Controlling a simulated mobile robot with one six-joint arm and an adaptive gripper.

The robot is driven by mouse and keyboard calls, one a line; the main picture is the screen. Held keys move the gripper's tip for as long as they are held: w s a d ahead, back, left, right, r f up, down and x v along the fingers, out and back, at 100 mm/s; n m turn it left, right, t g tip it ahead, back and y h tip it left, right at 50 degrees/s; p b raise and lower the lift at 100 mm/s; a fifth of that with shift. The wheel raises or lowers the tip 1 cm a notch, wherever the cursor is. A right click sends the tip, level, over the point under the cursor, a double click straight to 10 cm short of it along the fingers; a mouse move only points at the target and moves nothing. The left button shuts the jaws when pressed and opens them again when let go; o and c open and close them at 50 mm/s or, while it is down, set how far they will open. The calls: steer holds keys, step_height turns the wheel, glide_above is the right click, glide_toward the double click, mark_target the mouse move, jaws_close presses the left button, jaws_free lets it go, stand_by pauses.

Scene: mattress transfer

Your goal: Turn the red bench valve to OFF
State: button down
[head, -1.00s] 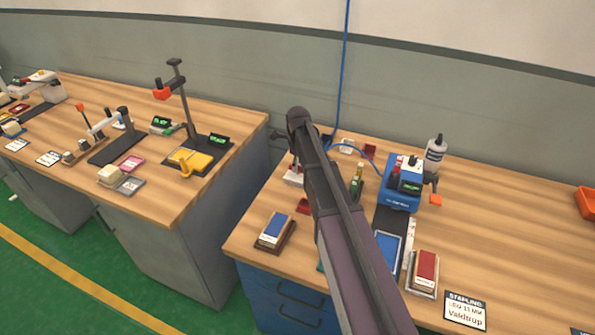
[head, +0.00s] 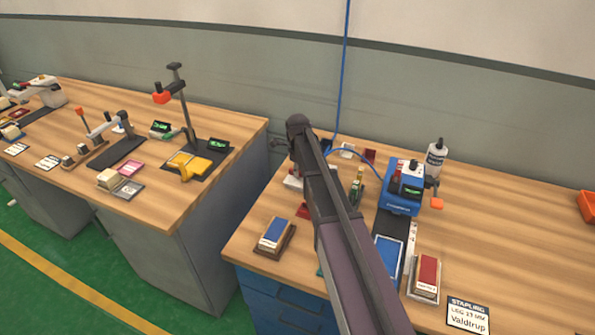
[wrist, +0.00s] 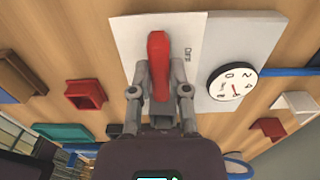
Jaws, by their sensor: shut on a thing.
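The red valve handle (wrist: 158,52) shows in the wrist view on a white plate (wrist: 128,37). It lies lengthwise up and down in the picture. The word OFF is printed on the plate just right of it. My gripper (wrist: 159,75) is shut on the handle, with one finger on each side. In the head view my arm hides the gripper and the handle; a bit of white plate (head: 292,182) shows left of the arm.
A round dial gauge (wrist: 233,84) with a blue hose sits right of the handle. A red holder (wrist: 85,95) and a teal block (wrist: 62,133) lie to the left. In the head view a blue stapling machine (head: 402,200) stands right of my arm.

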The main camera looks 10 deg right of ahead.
steer(key=shift+n, duration=0.5)
steer(key=n, duration=0.8)
steer(key=shift+w, duration=0.1)
steer(key=n, duration=0.9)
steer(key=shift+w, duration=0.1)
stand_by(0.3)
steer(key=c, duration=0.6)
jaws_free()
steer(key=shift+d, duration=0.1)
